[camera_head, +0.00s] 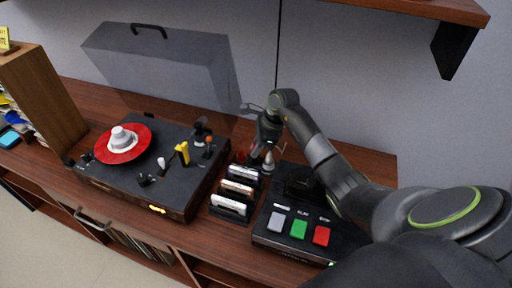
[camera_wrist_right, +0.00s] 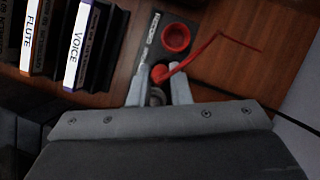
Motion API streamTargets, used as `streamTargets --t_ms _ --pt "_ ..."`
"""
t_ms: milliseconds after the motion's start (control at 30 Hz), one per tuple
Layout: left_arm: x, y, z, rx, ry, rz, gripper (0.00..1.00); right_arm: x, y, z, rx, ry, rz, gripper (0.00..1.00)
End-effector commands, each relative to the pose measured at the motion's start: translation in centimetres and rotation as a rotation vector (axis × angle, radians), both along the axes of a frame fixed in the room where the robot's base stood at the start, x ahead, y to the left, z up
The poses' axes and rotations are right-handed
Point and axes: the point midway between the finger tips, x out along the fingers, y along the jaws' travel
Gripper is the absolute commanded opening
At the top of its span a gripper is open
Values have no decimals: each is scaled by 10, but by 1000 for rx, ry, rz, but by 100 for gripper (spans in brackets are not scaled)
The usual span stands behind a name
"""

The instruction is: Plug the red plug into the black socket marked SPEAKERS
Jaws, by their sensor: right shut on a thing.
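My right gripper (camera_head: 261,158) reaches down behind the cassette rack in the head view. In the right wrist view its two grey fingers (camera_wrist_right: 159,86) are closed around the red plug (camera_wrist_right: 159,73). A thin red cable (camera_wrist_right: 196,53) runs from the plug up and to the right. Just beyond the plug is a red ring-shaped socket (camera_wrist_right: 176,38) on a dark strip, beside a white label (camera_wrist_right: 151,34) that seems to read RECORDER. The plug is apart from this ring. I cannot make out a black socket marked SPEAKERS in either view. My left gripper is not in view.
A rack of cassettes (camera_head: 231,204) stands between the turntable (camera_head: 115,183) and a black player with grey, green and red buttons (camera_head: 299,229). A grey lid (camera_head: 165,67) leans on the wall. A wooden shelf (camera_head: 400,8) overhangs. Bare wood (camera_head: 380,171) lies at the back right.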

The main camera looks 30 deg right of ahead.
Motion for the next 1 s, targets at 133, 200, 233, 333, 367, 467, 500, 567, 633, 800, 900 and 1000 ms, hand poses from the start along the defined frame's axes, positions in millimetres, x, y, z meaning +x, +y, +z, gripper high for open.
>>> streamTargets --t_ms 133,200,233,333,367,467,500,567,633,800,900,1000 --pt "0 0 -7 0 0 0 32 -4 2 -13 5 11 0 0" --pt "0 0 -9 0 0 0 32 -4 2 -15 5 12 0 0" --pt "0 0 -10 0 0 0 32 -4 2 -16 6 11 0 0" --pt "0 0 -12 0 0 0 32 -4 3 -18 7 13 1 0" --pt "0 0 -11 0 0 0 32 -4 3 -17 8 13 1 0" --pt "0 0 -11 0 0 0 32 -4 3 -17 8 14 1 0" --pt "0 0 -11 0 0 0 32 -4 3 -17 9 14 1 20" --pt "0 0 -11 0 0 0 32 -4 3 -18 9 14 1 28" --pt "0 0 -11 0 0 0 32 -4 3 -18 8 14 1 37" --pt "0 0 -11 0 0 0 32 -4 3 -18 8 14 1 43" --pt "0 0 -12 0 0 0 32 -4 3 -18 7 13 1 47" --pt "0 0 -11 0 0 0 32 -4 3 -18 7 13 1 60"
